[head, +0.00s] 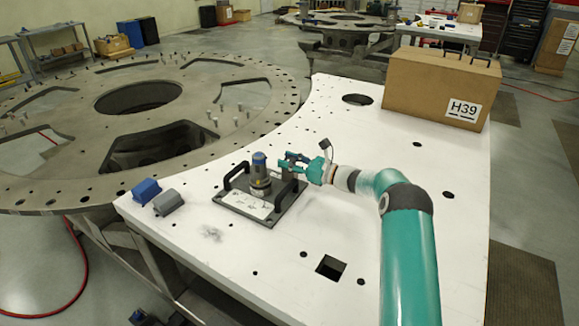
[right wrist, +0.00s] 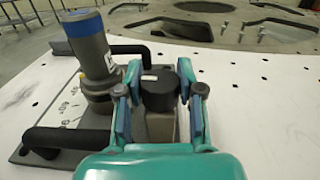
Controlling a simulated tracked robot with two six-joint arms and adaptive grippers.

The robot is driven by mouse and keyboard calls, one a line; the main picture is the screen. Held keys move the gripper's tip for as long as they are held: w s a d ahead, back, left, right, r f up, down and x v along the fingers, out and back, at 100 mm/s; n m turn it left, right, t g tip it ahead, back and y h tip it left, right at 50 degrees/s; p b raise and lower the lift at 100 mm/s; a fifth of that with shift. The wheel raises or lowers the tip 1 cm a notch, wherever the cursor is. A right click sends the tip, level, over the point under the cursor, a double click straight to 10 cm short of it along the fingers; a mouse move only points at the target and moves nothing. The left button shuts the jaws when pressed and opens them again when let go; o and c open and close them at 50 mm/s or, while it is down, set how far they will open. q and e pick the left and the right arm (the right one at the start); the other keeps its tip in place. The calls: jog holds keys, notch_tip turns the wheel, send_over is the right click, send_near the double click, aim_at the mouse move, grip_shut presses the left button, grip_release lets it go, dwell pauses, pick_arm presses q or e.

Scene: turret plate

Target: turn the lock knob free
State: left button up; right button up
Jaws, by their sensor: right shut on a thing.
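The lock knob (right wrist: 158,92) is a dark round knob with a small white mark on top, standing on a grey block in the right wrist view. My right gripper (head: 287,165) reaches it from the right in the head view. Its two fingers are shut on the knob from both sides, as the right wrist view shows. Beside the knob stands an upright grey cylinder with a blue cap (head: 259,170), on a dark base plate (head: 270,217) with a white marked dial. In the head view the fingers mostly hide the knob. My left gripper is not in view.
Two black bar handles (head: 236,176) flank the cylinder. The base plate lies on a white table (head: 340,235) with holes. A blue block (head: 146,191) and a grey block (head: 167,202) lie at its left edge. A cardboard box (head: 430,85) stands at the back; a large metal ring (head: 60,100) is at left.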

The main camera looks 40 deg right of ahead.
jog(key=shift+f+n+g+y+b, duration=0.1)
jog(key=shift+n+g+y+b, duration=0.25)
jog(key=shift+n+y, duration=0.4)
jog(key=shift+y, duration=0.45)
jog(key=o, duration=1.2)
jog(key=shift+s, duration=0.15)
jog(key=v, duration=1.1)
jog(key=shift+s+d, duration=0.25)
jog(key=shift+s, duration=0.1)
